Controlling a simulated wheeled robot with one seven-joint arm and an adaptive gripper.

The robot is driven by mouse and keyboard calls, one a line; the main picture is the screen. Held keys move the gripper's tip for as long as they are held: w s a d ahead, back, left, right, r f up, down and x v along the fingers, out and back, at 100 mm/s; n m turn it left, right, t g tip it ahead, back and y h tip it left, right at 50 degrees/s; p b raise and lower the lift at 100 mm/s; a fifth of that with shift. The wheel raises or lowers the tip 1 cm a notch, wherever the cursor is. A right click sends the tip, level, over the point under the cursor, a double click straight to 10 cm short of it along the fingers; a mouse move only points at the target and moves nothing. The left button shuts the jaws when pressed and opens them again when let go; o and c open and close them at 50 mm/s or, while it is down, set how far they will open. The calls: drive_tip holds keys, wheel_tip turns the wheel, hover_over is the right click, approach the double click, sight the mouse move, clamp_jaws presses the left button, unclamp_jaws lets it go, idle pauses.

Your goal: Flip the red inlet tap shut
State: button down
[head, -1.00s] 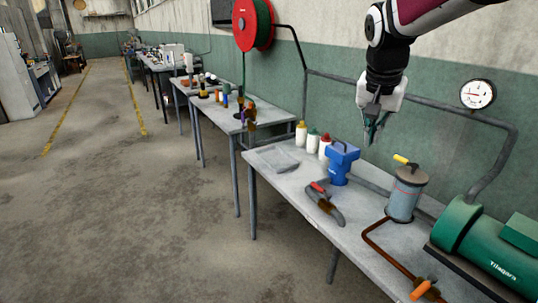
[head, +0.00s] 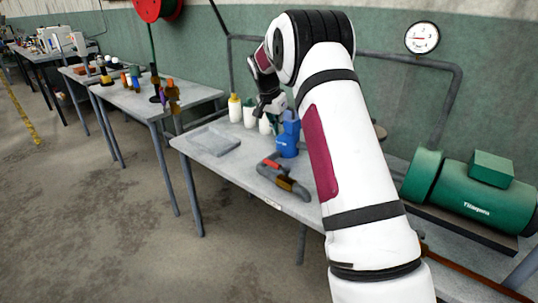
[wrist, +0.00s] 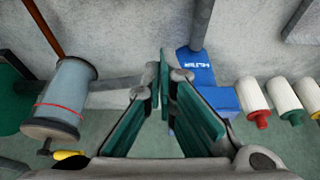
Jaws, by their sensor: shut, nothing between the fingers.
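The red tap handle (head: 271,164) sits on a bent grey pipe (head: 265,175) with a brown fitting (head: 293,187), lying on the front part of the near table. My gripper (head: 262,112) is above the back of that table, up and left of the blue filter block (head: 287,138) in the head view. In the wrist view my gripper's green fingers (wrist: 164,82) meet at their tips, shut and empty, left of the blue filter block (wrist: 196,80). The red tap does not show in the wrist view.
White bottles (head: 249,113) stand beside the blue block. A grey cylinder (wrist: 66,95) with a yellow handle (wrist: 68,155) shows in the wrist view; my arm mostly hides it in the head view. A green motor (head: 470,192) fills the right end. A flat grey tray (head: 212,141) lies left.

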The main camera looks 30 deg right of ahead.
sight(276, 167)
idle(0.3)
wheel_tip(276, 167, down, 10)
drive_tip(key=shift+a, duration=0.2)
idle(0.6)
drive_tip(key=shift+f, duration=0.1)
